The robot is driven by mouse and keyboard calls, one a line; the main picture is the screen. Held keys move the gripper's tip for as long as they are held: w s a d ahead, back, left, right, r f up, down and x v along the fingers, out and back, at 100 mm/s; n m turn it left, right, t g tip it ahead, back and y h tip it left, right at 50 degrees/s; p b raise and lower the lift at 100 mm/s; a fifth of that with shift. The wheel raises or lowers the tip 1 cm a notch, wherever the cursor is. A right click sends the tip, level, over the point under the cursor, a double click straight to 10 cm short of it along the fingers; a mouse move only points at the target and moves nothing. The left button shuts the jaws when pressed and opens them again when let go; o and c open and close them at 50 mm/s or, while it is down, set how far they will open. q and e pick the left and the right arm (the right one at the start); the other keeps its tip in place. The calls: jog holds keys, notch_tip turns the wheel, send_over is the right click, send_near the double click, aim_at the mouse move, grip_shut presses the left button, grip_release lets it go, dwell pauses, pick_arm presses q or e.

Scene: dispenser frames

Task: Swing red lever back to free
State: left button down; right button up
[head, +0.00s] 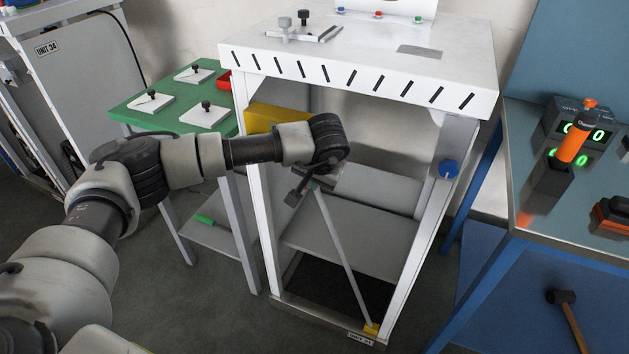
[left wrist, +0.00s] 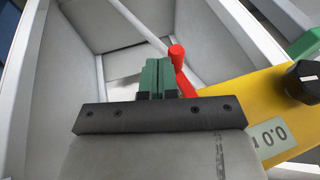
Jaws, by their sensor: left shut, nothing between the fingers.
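The red lever (left wrist: 185,72) shows in the left wrist view, with a round knob at its top; it stands just right of my fingertips and leans slightly. My left gripper (left wrist: 157,75) has its green fingers together, with nothing between them. I cannot tell whether they touch the lever. A yellow plate (left wrist: 240,97) lies right of the lever. In the head view my left gripper (head: 312,186) reaches into the open white frame (head: 258,190), below its top; the lever is hidden there behind my arm. My right gripper is not in view.
A black knob (left wrist: 303,80) sits on the yellow plate beside a numbered label (left wrist: 268,138). A diagonal bar (head: 342,255) crosses the frame's opening. A green table (head: 150,105) stands left, a blue bench (head: 500,180) right.

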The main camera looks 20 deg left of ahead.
pick_arm(q)
jog(key=s+d+r, duration=0.1)
jog(key=d+r, duration=0.2)
jog(key=d, duration=0.3)
jog(key=s+d+r+b, duration=0.1)
jog(key=s+d+r, duration=0.1)
jog(key=d, duration=0.4)
jog(key=shift+s+r, duration=0.15)
jog(key=shift+r, duration=0.4)
